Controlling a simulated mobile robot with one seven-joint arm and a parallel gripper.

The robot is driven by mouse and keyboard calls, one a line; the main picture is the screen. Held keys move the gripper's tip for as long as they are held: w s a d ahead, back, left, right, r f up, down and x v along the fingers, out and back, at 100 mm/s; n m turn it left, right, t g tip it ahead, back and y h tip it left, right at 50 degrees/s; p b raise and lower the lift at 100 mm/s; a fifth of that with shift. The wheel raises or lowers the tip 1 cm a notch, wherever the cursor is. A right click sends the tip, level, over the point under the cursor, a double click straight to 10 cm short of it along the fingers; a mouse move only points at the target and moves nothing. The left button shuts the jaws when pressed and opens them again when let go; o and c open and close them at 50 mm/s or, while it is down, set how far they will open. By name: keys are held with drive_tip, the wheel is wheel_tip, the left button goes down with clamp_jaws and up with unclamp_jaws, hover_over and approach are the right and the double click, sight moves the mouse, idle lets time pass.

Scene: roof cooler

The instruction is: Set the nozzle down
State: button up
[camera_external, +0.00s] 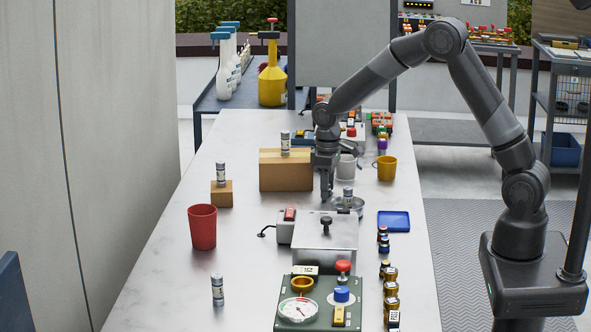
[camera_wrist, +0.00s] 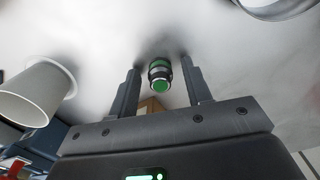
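A small dark and silver cylindrical piece with a green band and green end, which I take to be the nozzle (camera_wrist: 160,74), stands on the pale tabletop in the wrist view. It is between the tips of my gripper (camera_wrist: 161,82), with a visible gap to each finger. The gripper looks open, and the fingers do not appear to touch the piece. In the external view my gripper (camera_external: 326,196) points down, low over the table, left of the white cup and metal bowl. I cannot make out the nozzle there.
A white cup (camera_wrist: 36,94) is close on the left in the wrist view. The metal bowl (camera_external: 352,203), grey box (camera_external: 325,231) and cardboard box (camera_external: 286,176) crowd my gripper in the external view. A red cup (camera_external: 202,228) stands left, with clear table (camera_external: 165,270) around it.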

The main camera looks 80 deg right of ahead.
wheel_tip(320, 180, up, 11)
drive_tip(key=s+a+r+t, duration=0.1)
drive_tip(key=s+a+r, duration=0.4)
drive_tip(key=a+r, duration=0.25)
drive_tip(key=s+a+r+n+t, duration=0.1)
drive_tip(key=s+a+r+t, duration=0.1)
drive_tip(key=s+a, duration=0.5)
drive_tip(key=s+a+r+n+t, duration=0.1)
drive_tip(key=s+a, duration=0.7)
drive_tip(key=s, duration=0.8)
drive_tip(key=shift+r+t, duration=0.6)
drive_tip(key=shift+t, duration=0.2)
